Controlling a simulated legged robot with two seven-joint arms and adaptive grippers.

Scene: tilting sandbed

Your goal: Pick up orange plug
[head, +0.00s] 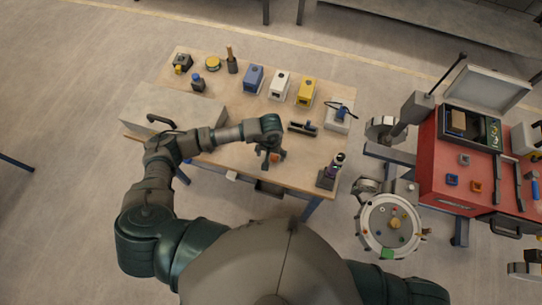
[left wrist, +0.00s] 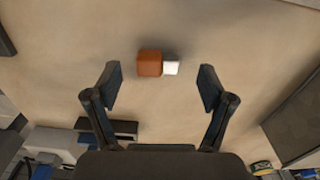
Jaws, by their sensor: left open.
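The orange plug (left wrist: 150,63) is an orange-brown block with a white part (left wrist: 171,67) at its right side. It lies on the wooden table top (left wrist: 60,85) in the left wrist view, a little beyond my open left gripper (left wrist: 162,87) and roughly centred between its fingertips. The fingers are apart with nothing between them. In the head view my left gripper (head: 270,158) points down over the front part of the table (head: 215,150) and mostly hides the plug. My right gripper is outside both views.
Blue (head: 253,78), white (head: 279,85) and yellow (head: 305,92) boxes stand along the table's back. A black tool (head: 302,128) lies right of my left gripper. A grey block (head: 150,105) fills the left end. A red cart (head: 432,165) stands at the right.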

